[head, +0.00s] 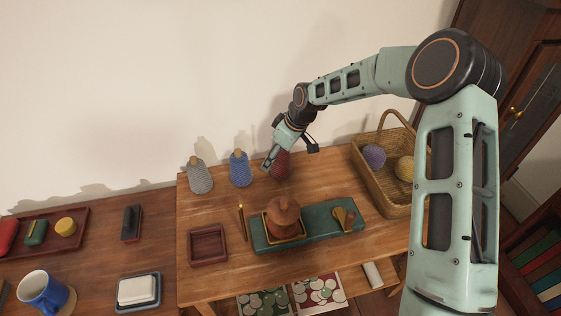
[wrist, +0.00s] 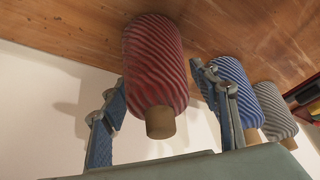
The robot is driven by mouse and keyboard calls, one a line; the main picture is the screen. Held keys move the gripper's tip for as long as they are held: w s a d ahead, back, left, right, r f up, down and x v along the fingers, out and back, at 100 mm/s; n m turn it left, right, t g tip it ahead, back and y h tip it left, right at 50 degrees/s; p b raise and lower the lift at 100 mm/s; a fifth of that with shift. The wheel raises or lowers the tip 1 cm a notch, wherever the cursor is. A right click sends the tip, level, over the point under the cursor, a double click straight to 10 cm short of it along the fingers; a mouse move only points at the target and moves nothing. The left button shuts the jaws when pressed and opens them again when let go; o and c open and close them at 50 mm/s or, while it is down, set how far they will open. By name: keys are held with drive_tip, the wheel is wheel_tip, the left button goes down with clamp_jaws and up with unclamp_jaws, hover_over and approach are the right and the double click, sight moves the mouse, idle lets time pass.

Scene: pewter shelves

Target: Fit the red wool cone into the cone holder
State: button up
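The red wool cone (head: 281,167) stands at the back of the wooden table, partly hidden by my gripper (head: 289,157). In the wrist view the ribbed red cone (wrist: 155,60) with its tan tip lies between the fingers of my gripper (wrist: 163,115). The fingers are spread, with gaps visible on both sides of the cone. I cannot tell for sure which thing is the cone holder; an empty square dark-red wooden tray (head: 208,229) sits at the table's front left, and a brown knobbed wooden piece (head: 284,210) sits in a square frame on a teal board.
A grey cone (head: 200,179) and a blue cone (head: 240,170) stand left of the red one. A wicker basket (head: 370,185) with yarn balls is at right. The teal board (head: 325,228) also bears a small wooden item. A thin stick (head: 242,222) lies beside the tray.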

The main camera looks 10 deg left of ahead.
drive_tip(key=c, duration=1)
drive_tip(key=shift+c, duration=0.5)
drive_tip(key=shift+r, duration=0.15)
